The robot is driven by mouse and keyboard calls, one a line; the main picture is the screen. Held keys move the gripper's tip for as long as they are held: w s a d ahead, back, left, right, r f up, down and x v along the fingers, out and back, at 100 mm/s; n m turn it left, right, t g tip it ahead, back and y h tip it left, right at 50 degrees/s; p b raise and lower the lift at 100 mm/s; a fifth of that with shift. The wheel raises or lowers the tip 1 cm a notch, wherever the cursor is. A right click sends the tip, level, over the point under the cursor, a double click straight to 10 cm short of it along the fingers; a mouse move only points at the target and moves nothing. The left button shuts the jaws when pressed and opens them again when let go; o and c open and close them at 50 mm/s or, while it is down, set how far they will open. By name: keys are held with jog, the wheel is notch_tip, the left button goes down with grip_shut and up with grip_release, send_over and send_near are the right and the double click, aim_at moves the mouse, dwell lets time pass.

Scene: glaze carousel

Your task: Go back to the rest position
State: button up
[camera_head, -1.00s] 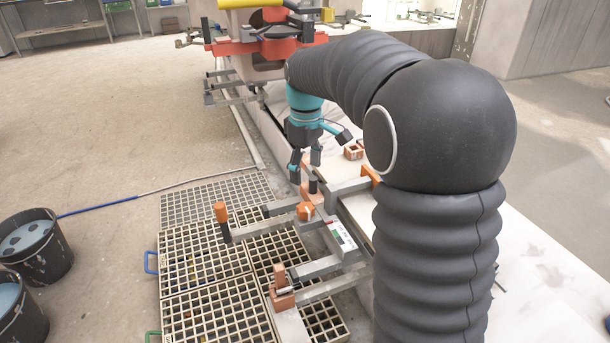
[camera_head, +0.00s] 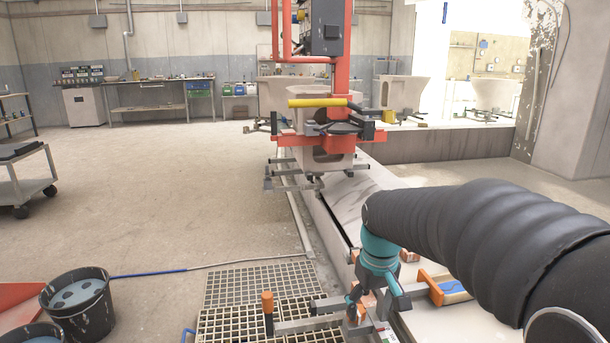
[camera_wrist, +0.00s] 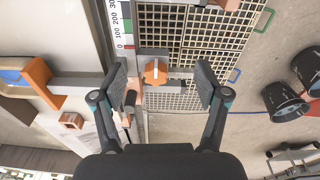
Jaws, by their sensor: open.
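My gripper (camera_head: 372,304) is at the lower right of the head view, at the end of my black-sleeved arm, pointing down. In the wrist view my gripper (camera_wrist: 160,88) has its two dark fingers spread wide, with nothing held between them. An orange knob (camera_wrist: 155,72) on a grey metal bar shows beyond and between the fingers. It looks apart from them, but the exact gap cannot be told.
Floor grating (camera_head: 255,285) lies left of the bars. An upright orange-topped handle (camera_head: 267,303) stands there. Black buckets (camera_head: 80,303) are at lower left. A red carousel frame (camera_head: 348,85) with a pale ceramic piece stands ahead. Floor at left is open.

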jog(key=s+d+r+m+t, duration=0.1)
jog(key=s+r+t, duration=0.1)
jog(key=s, duration=0.8)
jog(key=s+d+r+m+t, duration=0.1)
jog(key=s+m+t, duration=0.1)
jog(key=s, duration=0.7)
jog(key=shift+s+d+r+t, duration=0.15)
jog(key=shift+s+r+t, duration=0.15)
jog(key=shift+s+r, duration=0.05)
